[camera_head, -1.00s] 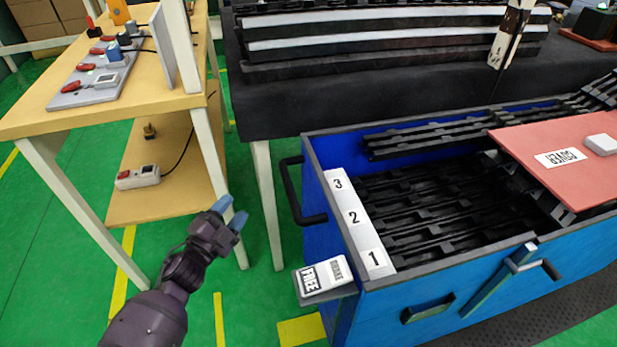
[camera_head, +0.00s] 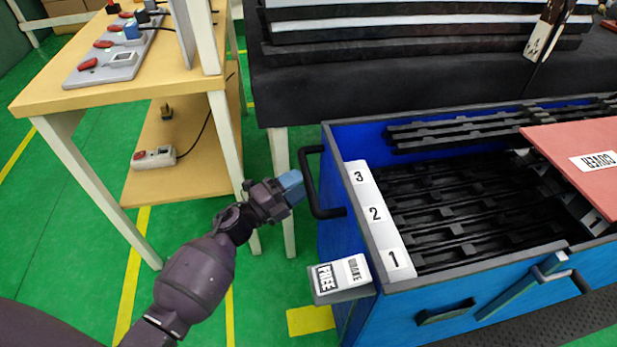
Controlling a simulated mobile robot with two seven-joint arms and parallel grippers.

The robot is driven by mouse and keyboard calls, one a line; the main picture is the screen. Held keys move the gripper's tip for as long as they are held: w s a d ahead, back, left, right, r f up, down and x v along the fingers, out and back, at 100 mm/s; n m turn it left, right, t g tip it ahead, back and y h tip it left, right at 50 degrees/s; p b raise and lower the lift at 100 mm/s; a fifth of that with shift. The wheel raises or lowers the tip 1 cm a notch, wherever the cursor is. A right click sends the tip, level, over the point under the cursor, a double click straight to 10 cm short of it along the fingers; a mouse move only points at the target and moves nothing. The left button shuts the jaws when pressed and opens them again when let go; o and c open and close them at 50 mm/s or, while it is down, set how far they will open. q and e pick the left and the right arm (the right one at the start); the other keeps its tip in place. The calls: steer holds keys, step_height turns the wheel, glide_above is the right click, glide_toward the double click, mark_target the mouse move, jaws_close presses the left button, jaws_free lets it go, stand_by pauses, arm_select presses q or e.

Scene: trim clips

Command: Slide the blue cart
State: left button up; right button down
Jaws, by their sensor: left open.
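The blue cart (camera_head: 400,322) stands at the right, filled with black trim strips in lanes marked 1, 2 and 3. Its black bar handle (camera_head: 309,190) sticks out from its left end. My left gripper (camera_head: 292,187) is open, its blue fingertips just left of the handle. I cannot tell whether they touch it, and one finger largely hides the other. A small box (camera_head: 341,276) labelled FREE and BRAKE sits on the cart's near left corner, below the handle. My right gripper is not in view.
A wooden workbench (camera_head: 62,92) with switches on top and a lower shelf (camera_head: 150,185) stands left of my arm. A dark table (camera_head: 330,98) with long strips is behind the cart. A red cover (camera_head: 585,150) lies over the cart's right part. Green floor (camera_head: 70,235) is open at the left.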

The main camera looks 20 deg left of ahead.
mark_target(308, 178)
arm_select(q)
steer(key=shift+x, duration=1.75)
steer(key=shift+c, duration=0.2)
jaws_close()
